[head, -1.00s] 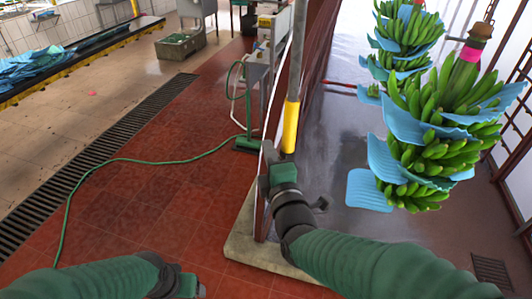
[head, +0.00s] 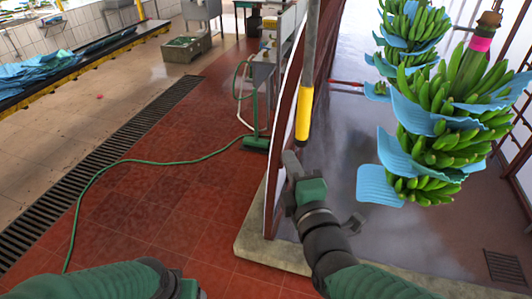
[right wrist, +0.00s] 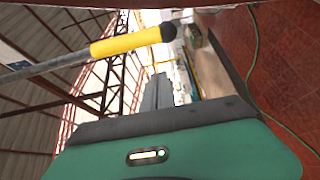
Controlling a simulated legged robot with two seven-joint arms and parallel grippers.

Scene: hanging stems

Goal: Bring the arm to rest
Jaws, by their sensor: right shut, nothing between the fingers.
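My right gripper (head: 291,162) is shut and empty, its grey fingers pointing up and away over the low curb edge. In the right wrist view its shut grey fingers (right wrist: 158,92) stand beyond the green housing. Its tip is just below the lower end of a yellow-handled pole (head: 304,115); whether they touch, I cannot tell. That yellow handle also crosses the upper part of the right wrist view (right wrist: 126,43). My left arm shows at the bottom left of the head view, and its gripper fingers are out of the picture.
Green banana bunches (head: 437,125) with blue sheets between them hang at the right. A green hose (head: 130,162) lies across the red tiles (head: 170,195). A floor drain (head: 95,165) runs along the left. A dark red panel and a concrete curb (head: 265,250) stand beside my right arm.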

